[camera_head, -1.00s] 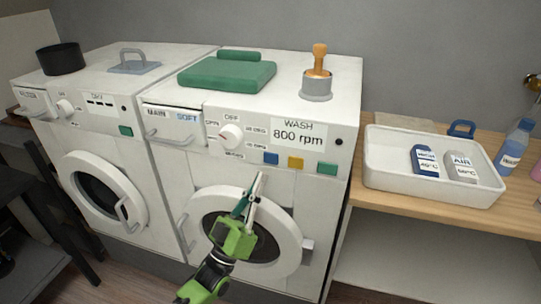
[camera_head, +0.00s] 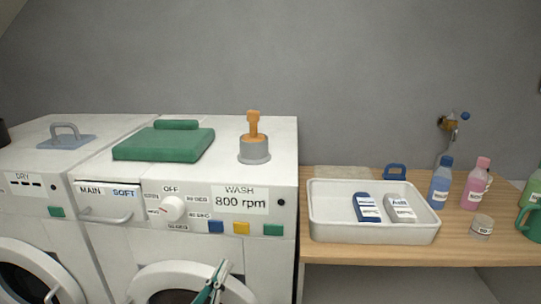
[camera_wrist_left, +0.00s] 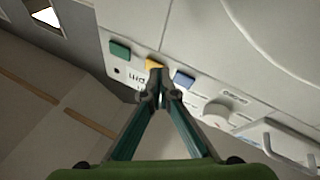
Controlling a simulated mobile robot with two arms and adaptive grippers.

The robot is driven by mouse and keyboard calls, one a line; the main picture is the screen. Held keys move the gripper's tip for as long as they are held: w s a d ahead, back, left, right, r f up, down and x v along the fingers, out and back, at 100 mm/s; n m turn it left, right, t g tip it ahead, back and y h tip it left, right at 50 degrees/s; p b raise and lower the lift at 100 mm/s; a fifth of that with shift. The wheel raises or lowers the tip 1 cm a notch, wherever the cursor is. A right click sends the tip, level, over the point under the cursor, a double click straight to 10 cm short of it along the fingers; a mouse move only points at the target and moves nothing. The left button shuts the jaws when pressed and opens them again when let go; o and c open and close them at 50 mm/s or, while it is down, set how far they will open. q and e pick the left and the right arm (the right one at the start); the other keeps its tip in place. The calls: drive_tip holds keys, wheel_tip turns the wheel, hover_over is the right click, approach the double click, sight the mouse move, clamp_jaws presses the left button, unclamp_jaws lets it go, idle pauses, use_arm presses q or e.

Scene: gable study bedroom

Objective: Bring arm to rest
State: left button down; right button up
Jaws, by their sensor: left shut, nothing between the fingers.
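My left gripper (camera_head: 213,284) shows at the bottom of the head view, in front of the washing machine's (camera_head: 262,262) round door. Only its fingers are in the picture there. In the left wrist view the fingers of my left gripper (camera_wrist_left: 158,92) meet at their tips, shut with nothing between them. Beyond the tips in that view are the green button (camera_wrist_left: 120,50), the yellow button (camera_wrist_left: 154,63) and the blue button (camera_wrist_left: 184,79). I cannot tell whether the tips touch the panel. My right gripper is not in view.
A white tray (camera_head: 322,226) with two labelled packs stands on the wooden counter (camera_head: 470,252) at the right. Bottles (camera_head: 440,184) stand beside it. A dryer (camera_head: 40,225) adjoins the washer at the left.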

use_arm(q)
drive_tip(key=s+f+m+g+y, duration=0.1)
drive_tip(key=s+f+g+y, duration=0.1)
drive_tip(key=s+f+g, duration=0.45)
drive_tip(key=s+f+g+y, duration=0.2)
drive_tip(key=s+f+g, duration=0.15)
drive_tip(key=f, duration=0.55)
drive_tip(key=s+a+f+g+y, duration=0.2)
drive_tip(key=s+a+g, duration=0.15)
drive_tip(key=s, duration=0.65)
drive_tip(key=s+a+f+g+y, duration=0.1)
drive_tip(key=s+a+f+g, duration=0.2)
drive_tip(key=s, duration=0.8)
wheel_tip(320, 180, down, 25)
drive_tip(key=s+g, duration=0.1)
drive_tip(key=g, duration=0.1)
drive_tip(key=s+a+f+g, duration=0.1)
drive_tip(key=s+a+f, duration=0.2)
drive_tip(key=s+f, duration=1.4)
drive_tip(key=shift+s+m+y, duration=0.3)
drive_tip(key=shift+m, duration=0.1)
